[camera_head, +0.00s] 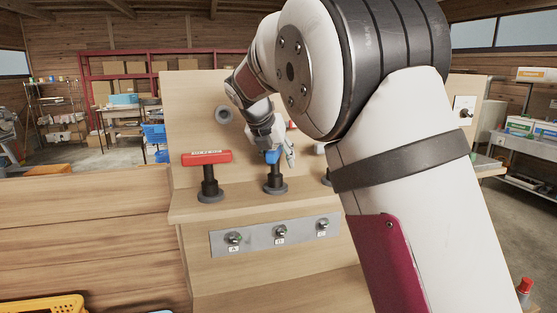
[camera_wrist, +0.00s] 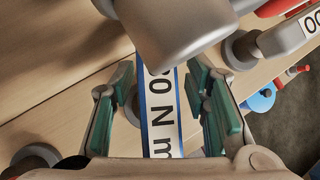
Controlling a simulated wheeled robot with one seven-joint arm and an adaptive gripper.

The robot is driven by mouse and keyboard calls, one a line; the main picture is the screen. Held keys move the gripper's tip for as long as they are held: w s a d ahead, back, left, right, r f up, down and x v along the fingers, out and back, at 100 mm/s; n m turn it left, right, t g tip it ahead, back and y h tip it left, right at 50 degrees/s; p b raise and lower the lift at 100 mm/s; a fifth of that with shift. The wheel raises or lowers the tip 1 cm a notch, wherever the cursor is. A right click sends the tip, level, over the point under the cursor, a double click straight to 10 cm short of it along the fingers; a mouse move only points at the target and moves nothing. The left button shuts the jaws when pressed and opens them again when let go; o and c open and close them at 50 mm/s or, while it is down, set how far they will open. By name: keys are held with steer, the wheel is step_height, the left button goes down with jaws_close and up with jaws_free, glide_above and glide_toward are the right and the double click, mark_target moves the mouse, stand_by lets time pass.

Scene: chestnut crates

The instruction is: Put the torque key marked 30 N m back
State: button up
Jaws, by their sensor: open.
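A blue torque key (camera_head: 272,157) sits on top of the middle black stand (camera_head: 275,181) on the wooden ledge. In the wrist view its label strip (camera_wrist: 162,118) reads "0 N m", with the leading digit partly hidden. My gripper (camera_head: 274,147) is at this key. In the wrist view the green finger pads of my gripper (camera_wrist: 163,100) stand open on both sides of the key, with gaps visible. A red key (camera_head: 206,157) with a white label lies across the left stand (camera_head: 209,184); its text is too small to read.
A grey panel (camera_head: 262,241) with several lettered knobs or sockets is on the front of the wooden bench below the ledge. A wooden back board (camera_head: 190,110) rises behind the stands. My arm covers the right side of the ledge. A yellow crate (camera_head: 45,303) is at lower left.

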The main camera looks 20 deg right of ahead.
steer(key=b+v, duration=0.2)
steer(key=v, duration=1)
steer(key=shift+r, duration=0.35)
steer(key=s+d+f+m+y, duration=0.2)
steer(key=s+d+m, duration=0.1)
steer(key=s+m, duration=0.55)
steer(key=s+d+f+m+y, duration=0.1)
steer(key=s+d+f+m, duration=0.15)
steer(key=s+m, duration=0.6)
steer(key=s+f+m+y, duration=0.1)
steer(key=s+f+m, duration=0.4)
steer(key=s, duration=0.3)
steer(key=s+a+f+m+y, duration=0.1)
steer(key=s+f+m, duration=0.5)
steer(key=s+m, duration=0.2)
steer(key=shift+s+f+m, duration=0.2)
steer(key=shift+s+m, duration=0.1)
steer(key=shift+s, duration=0.2)
steer(key=shift+w+a+f+b, duration=0.1)
steer(key=shift+w+b, duration=0.05)
steer(key=shift+b, duration=0.15)
